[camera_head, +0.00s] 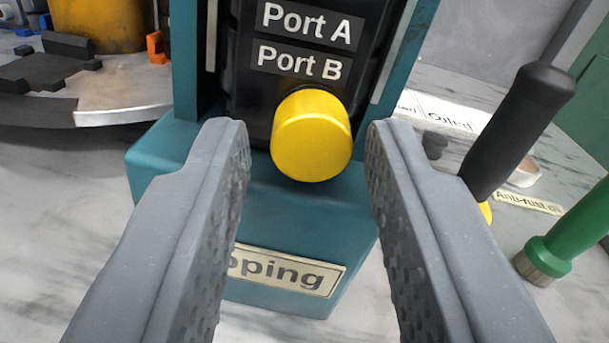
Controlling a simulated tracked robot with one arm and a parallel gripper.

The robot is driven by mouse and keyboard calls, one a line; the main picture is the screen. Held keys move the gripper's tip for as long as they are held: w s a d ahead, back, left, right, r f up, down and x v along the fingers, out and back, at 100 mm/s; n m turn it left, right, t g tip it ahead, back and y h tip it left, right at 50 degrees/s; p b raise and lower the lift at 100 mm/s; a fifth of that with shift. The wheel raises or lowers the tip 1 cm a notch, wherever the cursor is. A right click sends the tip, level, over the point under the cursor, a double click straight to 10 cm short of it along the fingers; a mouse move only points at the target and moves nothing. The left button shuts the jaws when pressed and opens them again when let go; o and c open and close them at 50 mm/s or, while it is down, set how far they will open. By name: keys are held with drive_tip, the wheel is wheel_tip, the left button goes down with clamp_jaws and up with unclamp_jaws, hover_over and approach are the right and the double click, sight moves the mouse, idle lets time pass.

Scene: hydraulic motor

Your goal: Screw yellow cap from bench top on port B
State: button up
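A round yellow cap (311,136) sits at the front of the black panel (258,95), just below the label "Port B" (300,62). The port behind the cap is hidden. The label "Port A" (308,22) is above it. My gripper (308,150) is open, with one grey finger to the left of the cap and one to the right. There is a visible gap between the cap and each finger. Nothing is between the fingertips except the cap seen beyond or between them; I cannot tell the exact depth.
The teal housing (160,160) carries a plate ending in "pping" (285,271). On the right stand a black handle (520,125) and a green tool (570,235) near an "Anti-rust" label (528,202). A round metal tray (125,88) with black parts is at left.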

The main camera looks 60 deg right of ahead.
drive_tip(key=n+p, duration=0.1)
drive_tip(key=p, duration=0.1)
drive_tip(key=n+p, duration=0.1)
drive_tip(key=p, duration=0.1)
drive_tip(key=n+p, duration=0.1)
drive_tip(key=p, duration=0.1)
drive_tip(key=shift+r+n, duration=0.25)
drive_tip(key=shift+n, duration=0.15)
drive_tip(key=n+p, duration=0.2)
drive_tip(key=p, duration=0.1)
drive_tip(key=shift+f, duration=0.3)
drive_tip(key=shift+s+d+f, duration=0.3)
drive_tip(key=shift+s+f, duration=0.1)
drive_tip(key=shift+f, duration=0.1)
clamp_jaws()
drive_tip(key=shift+s, duration=0.1)
drive_tip(key=c, duration=0.7)
unclamp_jaws()
drive_tip(key=shift+w+r, duration=0.2)
drive_tip(key=shift+r, duration=0.1)
